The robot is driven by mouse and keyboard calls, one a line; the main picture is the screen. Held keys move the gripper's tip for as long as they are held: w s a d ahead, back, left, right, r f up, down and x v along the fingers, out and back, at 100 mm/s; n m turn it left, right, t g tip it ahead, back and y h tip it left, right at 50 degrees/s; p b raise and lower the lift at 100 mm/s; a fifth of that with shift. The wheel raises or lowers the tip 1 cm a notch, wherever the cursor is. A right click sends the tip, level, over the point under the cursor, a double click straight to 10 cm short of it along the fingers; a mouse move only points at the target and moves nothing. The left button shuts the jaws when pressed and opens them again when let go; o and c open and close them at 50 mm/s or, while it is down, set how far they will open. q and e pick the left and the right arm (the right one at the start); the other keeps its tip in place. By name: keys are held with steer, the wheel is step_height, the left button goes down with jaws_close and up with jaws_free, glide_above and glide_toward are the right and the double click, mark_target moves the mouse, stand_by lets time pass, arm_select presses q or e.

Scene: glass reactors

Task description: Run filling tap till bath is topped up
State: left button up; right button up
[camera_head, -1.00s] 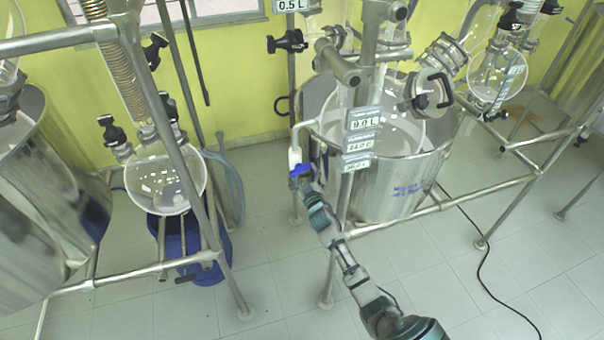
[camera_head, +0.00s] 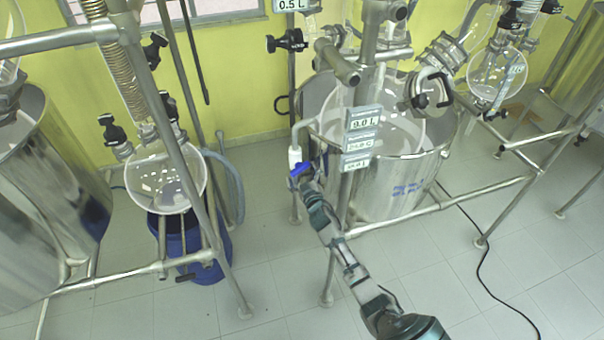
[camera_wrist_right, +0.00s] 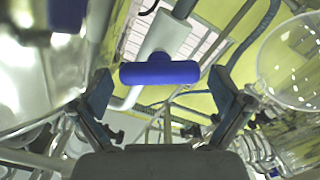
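The steel bath (camera_head: 385,200) stands at centre right around a round glass vessel (camera_head: 385,125). The filling tap (camera_head: 295,157) has a white body at the bath's left side, with a blue handle (camera_head: 300,169). My right gripper (camera_head: 306,180) is at the handle in the head view. In the right wrist view its two fingers (camera_wrist_right: 159,82) are spread apart, with the blue handle (camera_wrist_right: 160,72) between and just beyond their tips, and gaps show on both sides. The bath's water level cannot be made out. My left gripper is not in view.
Small display plates (camera_head: 360,142) hang in front of the bath; their lower digits are blurred. Metal frame rails (camera_head: 440,207) surround it. Another glass vessel (camera_head: 165,183) over a blue bucket (camera_head: 190,245) stands left. A black cable (camera_head: 480,265) lies on the floor.

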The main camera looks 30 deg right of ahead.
steer(key=v, duration=1.2)
steer(key=shift+d+f, duration=0.1)
steer(key=shift+f, duration=0.05)
stand_by(6.7)
